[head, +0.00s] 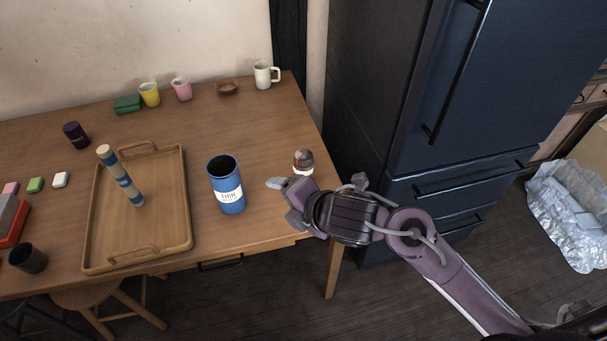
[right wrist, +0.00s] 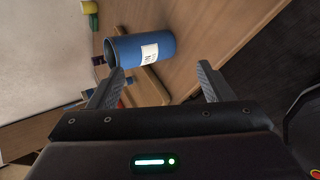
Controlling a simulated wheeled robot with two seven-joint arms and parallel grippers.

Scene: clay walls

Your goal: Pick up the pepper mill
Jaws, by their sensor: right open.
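The pepper mill (head: 123,180) seems to be the tall item with blue and pale wood bands. My left gripper is not in view.
A blue labelled canister (head: 227,185) stands right of the tray; it also shows in the right wrist view (right wrist: 140,48). A small jar (head: 303,161) is close behind my right gripper. Mugs (head: 150,94) and a bowl line the back. A dark fridge (head: 400,100) stands right.

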